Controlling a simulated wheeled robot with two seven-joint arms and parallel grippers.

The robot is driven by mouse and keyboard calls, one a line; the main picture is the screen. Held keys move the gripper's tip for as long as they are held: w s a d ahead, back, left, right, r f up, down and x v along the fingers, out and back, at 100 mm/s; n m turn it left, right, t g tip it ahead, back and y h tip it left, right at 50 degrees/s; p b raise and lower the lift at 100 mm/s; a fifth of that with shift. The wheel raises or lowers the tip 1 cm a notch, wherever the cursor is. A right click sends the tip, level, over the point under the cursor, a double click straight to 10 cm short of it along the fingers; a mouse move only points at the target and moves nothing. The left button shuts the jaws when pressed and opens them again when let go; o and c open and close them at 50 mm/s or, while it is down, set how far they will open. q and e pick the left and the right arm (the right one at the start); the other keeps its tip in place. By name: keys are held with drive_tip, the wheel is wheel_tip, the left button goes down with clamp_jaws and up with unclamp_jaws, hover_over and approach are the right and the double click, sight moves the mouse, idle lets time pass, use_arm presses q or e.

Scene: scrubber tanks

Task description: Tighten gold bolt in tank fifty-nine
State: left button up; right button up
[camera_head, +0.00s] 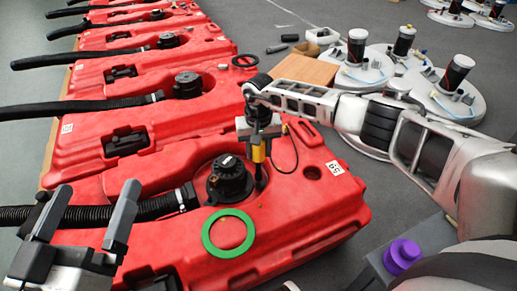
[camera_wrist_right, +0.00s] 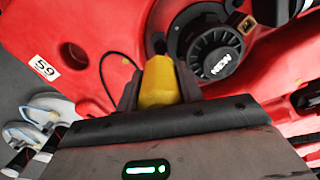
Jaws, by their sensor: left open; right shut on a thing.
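The red tank fifty-nine (camera_head: 300,215) lies in front, with its "59" label at the right end; the label also shows in the wrist view (camera_wrist_right: 45,67). A black round cap (camera_head: 230,180) sits on its top. My right gripper (camera_head: 258,140) is shut on a yellow-bodied tool (camera_head: 259,152), held upright with its dark tip down, just right of the cap. The tool also shows between the fingers in the wrist view (camera_wrist_right: 158,82). I cannot make out the gold bolt for certain; the tool may hide it. My left gripper (camera_head: 97,205) is open and empty at lower left.
A green ring (camera_head: 228,233) lies on the tank in front of the cap. A thick black hose (camera_head: 100,214) runs left from the tank. More red tanks stand behind. White discs with canisters (camera_head: 357,46) stand at upper right. A purple knob (camera_head: 403,254) is at lower right.

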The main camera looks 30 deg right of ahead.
drive_tip(key=shift+f+b, duration=0.35)
drive_tip(key=shift+b, duration=0.1)
idle(0.3)
drive_tip(key=shift+f+b, duration=0.35)
drive_tip(key=shift+b, duration=0.05)
drive_tip(key=shift+f, duration=0.15)
